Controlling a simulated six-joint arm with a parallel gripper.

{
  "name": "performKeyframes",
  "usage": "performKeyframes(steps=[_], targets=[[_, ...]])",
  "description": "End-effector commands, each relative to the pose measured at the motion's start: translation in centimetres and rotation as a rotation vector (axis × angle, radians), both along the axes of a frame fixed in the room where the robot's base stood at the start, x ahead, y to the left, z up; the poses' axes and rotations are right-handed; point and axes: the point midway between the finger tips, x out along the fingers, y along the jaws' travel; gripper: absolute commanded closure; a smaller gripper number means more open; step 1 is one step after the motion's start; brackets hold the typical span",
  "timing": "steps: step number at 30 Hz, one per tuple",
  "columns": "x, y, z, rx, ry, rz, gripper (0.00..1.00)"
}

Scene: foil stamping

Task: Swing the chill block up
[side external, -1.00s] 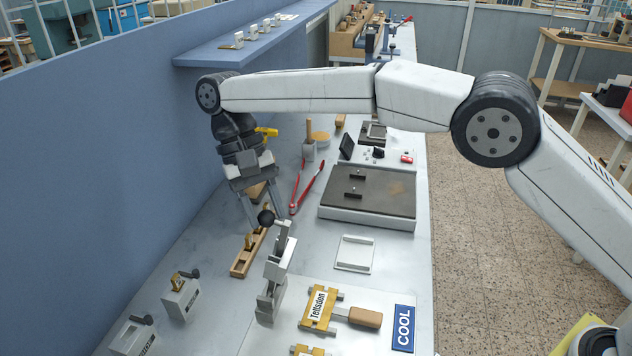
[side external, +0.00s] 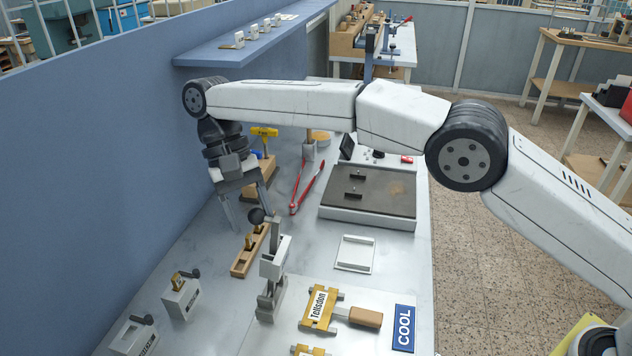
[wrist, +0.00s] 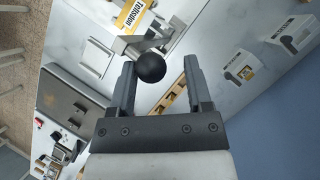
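The chill block (side external: 275,257) is a pale grey block on a hinged arm over a grey stand (side external: 269,302), in the middle of the bench. A black ball knob (side external: 256,215) sits at the top of its lever. My gripper (side external: 248,219) is open, with its fingers pointing down around the knob. In the wrist view the knob (wrist: 150,67) lies between the open fingers of my gripper (wrist: 160,68), nearer the left finger. I cannot tell for sure whether that finger touches it. The lower part of the stand is hidden in the wrist view.
Red tongs (side external: 307,185) and a dark hotplate (side external: 367,190) are farther back. The blue wall stands at left.

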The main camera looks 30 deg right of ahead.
Motion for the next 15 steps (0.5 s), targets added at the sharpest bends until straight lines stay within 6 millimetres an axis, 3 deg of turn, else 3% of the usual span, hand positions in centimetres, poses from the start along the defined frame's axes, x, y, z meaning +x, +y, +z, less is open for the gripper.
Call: performKeyframes(steps=[1,2,15], targets=[[-0.47,0.38,-1.15,-0.009,0.021,0.006,0.29],[-0.46,0.35,-1.12,-0.009,0.021,0.006,0.24],[-0.27,0.12,-0.66,-0.010,0.015,0.003,0.24]])
